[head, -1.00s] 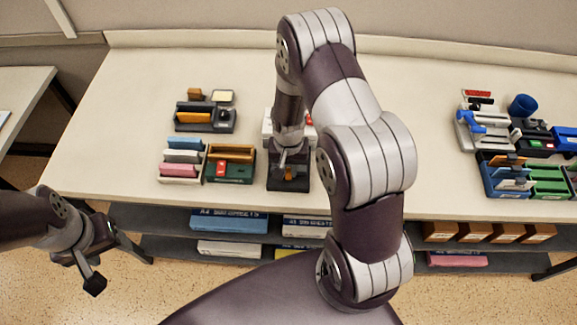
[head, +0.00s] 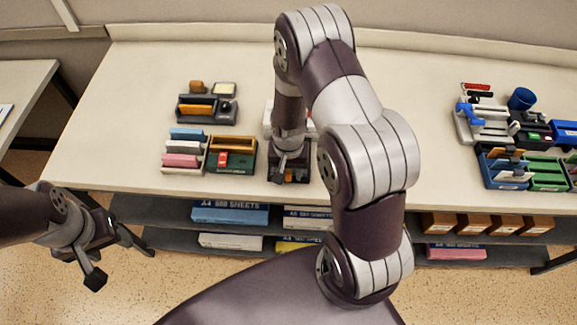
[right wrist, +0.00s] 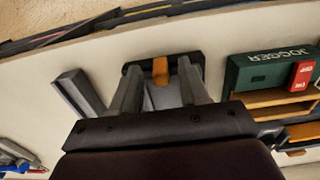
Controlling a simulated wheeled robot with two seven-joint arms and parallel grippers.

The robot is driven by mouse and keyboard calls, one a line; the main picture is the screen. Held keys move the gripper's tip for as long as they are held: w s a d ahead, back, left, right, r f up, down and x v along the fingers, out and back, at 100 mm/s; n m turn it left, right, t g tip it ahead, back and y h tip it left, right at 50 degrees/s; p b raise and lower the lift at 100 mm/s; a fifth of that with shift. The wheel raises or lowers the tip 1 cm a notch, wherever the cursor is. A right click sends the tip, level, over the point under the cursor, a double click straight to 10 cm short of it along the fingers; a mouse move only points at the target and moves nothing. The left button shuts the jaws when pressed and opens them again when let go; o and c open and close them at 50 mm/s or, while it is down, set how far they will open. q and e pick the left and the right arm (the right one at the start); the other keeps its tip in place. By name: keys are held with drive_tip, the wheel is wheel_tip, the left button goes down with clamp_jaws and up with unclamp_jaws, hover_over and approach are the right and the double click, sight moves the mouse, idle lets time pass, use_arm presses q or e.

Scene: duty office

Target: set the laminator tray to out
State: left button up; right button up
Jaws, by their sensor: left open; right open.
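A dark unit with an orange tab (head: 289,178) stands near the table's front edge; I take it for the laminator but cannot read a label. A pale part lies behind it, mostly hidden by my right arm. In the right wrist view its black front bar and orange tab (right wrist: 160,71) show. My right gripper (right wrist: 161,78) is open, its fingers one on each side of the tab; I cannot tell whether they touch it. In the head view this gripper (head: 290,155) points down over the unit. My left gripper (head: 118,260) is open and empty, left of the table front.
A green jogger (right wrist: 272,70) stands beside the unit; it also shows in the head view (head: 231,160). A sorter with coloured pads (head: 183,160) and a dark organizer (head: 207,109) are further left. Blue and green trays (head: 503,172) fill the right. The table (head: 400,100) between is clear.

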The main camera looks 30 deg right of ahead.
wheel_tip(320, 180, up, 13)
drive_tip(key=b, duration=0.2)
drive_tip(key=shift+f, duration=0.2)
